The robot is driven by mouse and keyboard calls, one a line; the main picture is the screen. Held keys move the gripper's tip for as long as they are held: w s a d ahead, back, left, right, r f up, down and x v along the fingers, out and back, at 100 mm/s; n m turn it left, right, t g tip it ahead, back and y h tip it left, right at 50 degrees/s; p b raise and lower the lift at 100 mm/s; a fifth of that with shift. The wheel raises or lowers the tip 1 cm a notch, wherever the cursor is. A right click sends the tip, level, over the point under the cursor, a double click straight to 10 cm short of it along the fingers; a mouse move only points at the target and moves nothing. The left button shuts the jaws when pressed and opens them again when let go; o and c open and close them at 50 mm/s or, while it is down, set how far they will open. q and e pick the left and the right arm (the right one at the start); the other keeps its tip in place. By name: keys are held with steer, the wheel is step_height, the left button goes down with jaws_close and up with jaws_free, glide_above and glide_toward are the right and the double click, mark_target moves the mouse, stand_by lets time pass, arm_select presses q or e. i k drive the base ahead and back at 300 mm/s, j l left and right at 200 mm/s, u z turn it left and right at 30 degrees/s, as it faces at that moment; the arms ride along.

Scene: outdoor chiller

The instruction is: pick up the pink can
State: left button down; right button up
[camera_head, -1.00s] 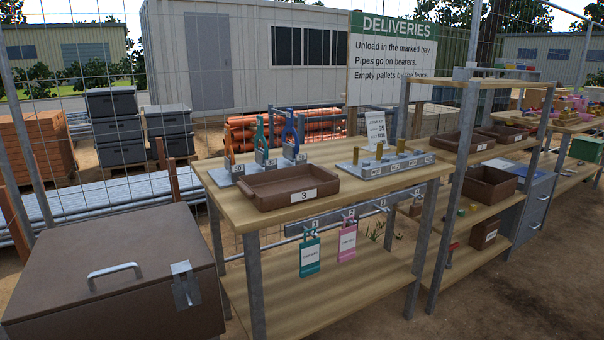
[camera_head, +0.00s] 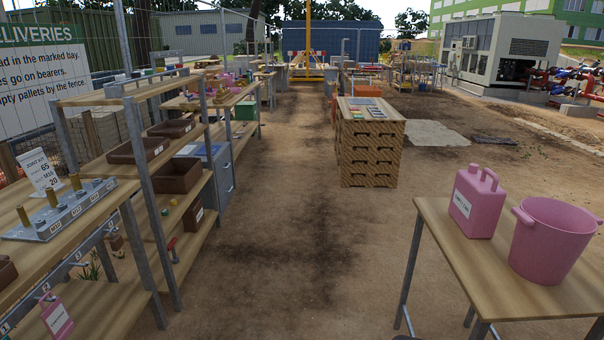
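A pink can (camera_head: 477,202) with a white label and a handle on top stands upright on a wooden-topped table (camera_head: 454,270) at the right. A pink bucket (camera_head: 549,240) stands just right of it on the same table, close to the can. Neither of my grippers shows in the head view.
Shelving (camera_head: 145,225) with brown trays, a pegged grey block (camera_head: 62,209) and a pink tag (camera_head: 57,318) lines the left. The dirt aisle (camera_head: 285,240) between shelving and table is clear.

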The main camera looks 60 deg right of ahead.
mark_target(477, 201)
steer(key=z, duration=2.9)
steer(key=i+j+z, duration=0.1)
steer(key=i+j, duration=0.35)
steer(key=j, duration=0.1)
